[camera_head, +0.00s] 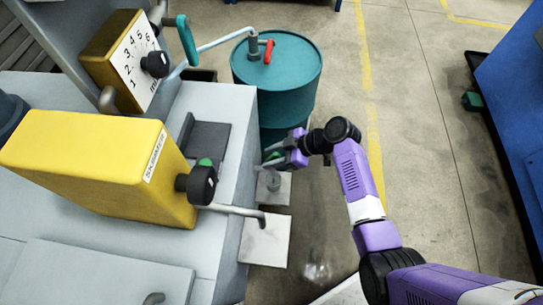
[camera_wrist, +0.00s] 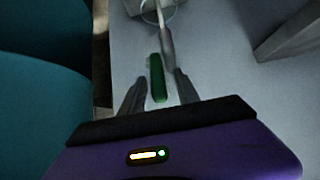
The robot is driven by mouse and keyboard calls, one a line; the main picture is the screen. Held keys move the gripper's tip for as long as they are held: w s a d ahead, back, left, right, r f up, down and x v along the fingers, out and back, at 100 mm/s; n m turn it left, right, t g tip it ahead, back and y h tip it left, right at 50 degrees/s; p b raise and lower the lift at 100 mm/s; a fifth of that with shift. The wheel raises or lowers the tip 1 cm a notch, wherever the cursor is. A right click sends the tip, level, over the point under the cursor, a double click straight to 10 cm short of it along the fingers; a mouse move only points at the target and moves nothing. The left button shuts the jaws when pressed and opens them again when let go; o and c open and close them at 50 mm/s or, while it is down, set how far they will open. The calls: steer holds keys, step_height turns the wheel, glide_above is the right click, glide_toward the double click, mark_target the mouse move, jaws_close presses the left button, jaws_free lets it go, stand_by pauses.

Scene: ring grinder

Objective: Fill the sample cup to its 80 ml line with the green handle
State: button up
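The green handle (camera_wrist: 158,78) is a short green bar at the end of a thin grey metal stem in the wrist view. In the head view it shows as a small green spot (camera_head: 273,156), partly hidden by my gripper (camera_head: 284,157). In the wrist view my gripper (camera_wrist: 160,86) is open, with one finger on each side of the handle and small gaps visible. A clear round rim (camera_wrist: 174,22), likely the sample cup, is cut off at the top of the wrist view. In the head view a small greyish shape (camera_head: 273,182) sits below the handle; its fill level cannot be read.
A teal drum (camera_head: 285,95) with a red-handled tap (camera_head: 268,51) stands behind. The grey machine (camera_head: 226,110) carries a yellow box (camera_head: 100,160) with a black knob, a numbered dial (camera_head: 137,62) and a spout over a white plate (camera_head: 265,243).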

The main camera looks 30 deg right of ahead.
steer(key=p+v, duration=0.2)
steer(key=v, duration=0.5)
steer(key=shift+s+d+r, duration=0.2)
steer(key=shift+d+r, duration=0.05)
